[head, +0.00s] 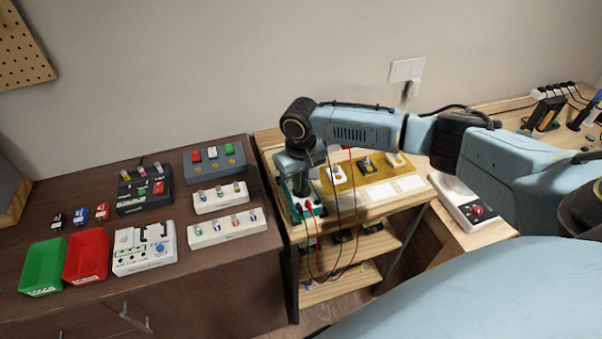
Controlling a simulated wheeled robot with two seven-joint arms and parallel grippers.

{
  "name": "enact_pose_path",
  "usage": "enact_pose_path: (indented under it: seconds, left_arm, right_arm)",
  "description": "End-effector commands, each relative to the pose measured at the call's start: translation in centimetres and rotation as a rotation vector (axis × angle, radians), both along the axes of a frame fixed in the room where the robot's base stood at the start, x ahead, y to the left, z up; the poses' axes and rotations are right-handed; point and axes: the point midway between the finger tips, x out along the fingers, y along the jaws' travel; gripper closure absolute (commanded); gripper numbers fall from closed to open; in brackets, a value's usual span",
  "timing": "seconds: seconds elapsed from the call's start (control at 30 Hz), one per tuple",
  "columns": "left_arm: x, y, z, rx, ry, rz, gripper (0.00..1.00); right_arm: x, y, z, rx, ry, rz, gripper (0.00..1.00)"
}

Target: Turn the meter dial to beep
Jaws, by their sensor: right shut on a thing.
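The meter (319,211) lies on the left part of the light wooden shelf unit's top. It has a teal edge, and red and black leads run from it. My right gripper (302,189) points straight down onto the meter and is shut on its dial. The dial itself is hidden by the gripper, so its setting cannot be read. My left gripper is not in view.
The wooden shelf unit (384,221) also holds a yellow board (347,167) with small parts, close right of my gripper. A dark cabinet (215,273) at left carries green (42,267) and red bins (87,255) and several switch boxes. Leads hang down past the shelf front.

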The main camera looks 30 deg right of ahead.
Motion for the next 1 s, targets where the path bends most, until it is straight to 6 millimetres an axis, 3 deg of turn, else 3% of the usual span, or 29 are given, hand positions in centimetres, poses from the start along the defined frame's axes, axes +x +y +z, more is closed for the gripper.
enact_pose_path:
  seconds: [0.03,0.3,1.0]
  left_arm:
    - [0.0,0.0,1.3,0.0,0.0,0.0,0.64]
    - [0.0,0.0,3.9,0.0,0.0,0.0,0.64]
    - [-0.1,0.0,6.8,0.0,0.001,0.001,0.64]
  right_arm:
    - [-0.1,0.1,0.5,0.002,0.003,0.037,1.0]
    - [0.0,0.2,0.4,0.002,0.0,0.289,1.0]
    - [-0.1,0.4,0.1,0.002,-0.001,0.887,1.0]
